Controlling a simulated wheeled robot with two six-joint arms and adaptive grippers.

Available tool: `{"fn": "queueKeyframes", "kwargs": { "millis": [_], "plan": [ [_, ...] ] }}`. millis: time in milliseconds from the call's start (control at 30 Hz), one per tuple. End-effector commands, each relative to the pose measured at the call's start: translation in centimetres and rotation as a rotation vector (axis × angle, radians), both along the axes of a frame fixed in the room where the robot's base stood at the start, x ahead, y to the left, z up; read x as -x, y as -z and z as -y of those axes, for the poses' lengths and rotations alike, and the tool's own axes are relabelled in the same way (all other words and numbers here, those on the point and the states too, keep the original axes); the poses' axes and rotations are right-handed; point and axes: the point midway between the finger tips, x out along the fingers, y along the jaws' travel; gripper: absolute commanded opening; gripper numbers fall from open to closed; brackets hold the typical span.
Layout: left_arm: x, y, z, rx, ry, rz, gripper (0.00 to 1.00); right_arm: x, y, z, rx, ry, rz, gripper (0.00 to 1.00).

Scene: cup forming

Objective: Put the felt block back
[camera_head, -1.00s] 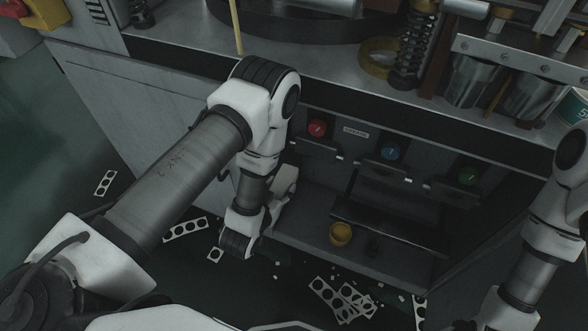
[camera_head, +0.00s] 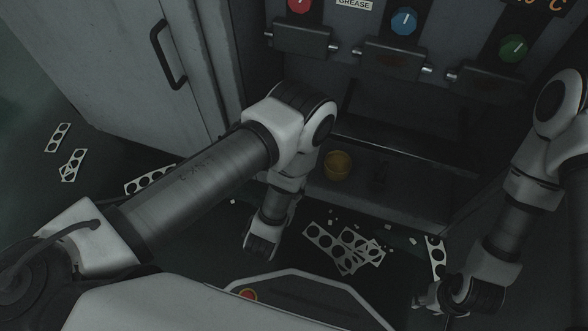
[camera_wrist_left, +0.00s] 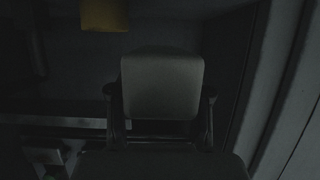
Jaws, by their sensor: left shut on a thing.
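The felt block (camera_wrist_left: 162,85) is a pale grey, round-cornered block in the left wrist view. My left gripper (camera_wrist_left: 160,100) is shut on it, with a dark finger at each side. In the head view, my left arm's wrist hangs in front of the open lower bay of the machine; its fingers and the block are hidden there. My right gripper (camera_head: 428,300) is low at the right in the head view, away from the block; its jaw opening is too dark and small to tell.
A yellow cup-like pot (camera_head: 337,166) stands in the lower bay, and its yellow side shows in the left wrist view (camera_wrist_left: 105,14). Red, blue (camera_head: 403,21) and green (camera_head: 513,48) knobs sit above. Punched scrap strips (camera_head: 345,247) litter the floor. A cabinet door (camera_head: 125,70) stands left.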

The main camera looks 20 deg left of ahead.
Motion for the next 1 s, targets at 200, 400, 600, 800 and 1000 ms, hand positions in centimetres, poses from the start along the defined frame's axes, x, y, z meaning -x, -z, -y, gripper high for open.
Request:
{"fn": "queueKeyframes", "kwargs": {
  "millis": [200,400,600,800,1000],
  "plan": [
    [-0.5,2.9,0.0,0.0,0.007,0.005,0.14,-0.1,3.3,0.0,0.0,0.0,0.001,0.4],
    [-6.1,3.3,-1.7,0.002,0.001,0.009,0.14,0.0,6.7,0.0,0.0,0.0,0.0,0.4],
    [-11.8,3.8,-3.3,0.002,0.004,0.007,0.14,-0.1,9.2,0.0,0.0,0.002,0.002,0.4],
    [-14.3,3.8,-4.0,0.0,0.005,0.004,0.14,-0.2,10.1,0.1,0.001,0.005,0.005,0.4],
    [-14.8,7.4,-4.1,0.0,0.007,0.001,0.14,-0.3,13.3,0.1,0.001,0.011,0.008,0.4]
  ]
}}
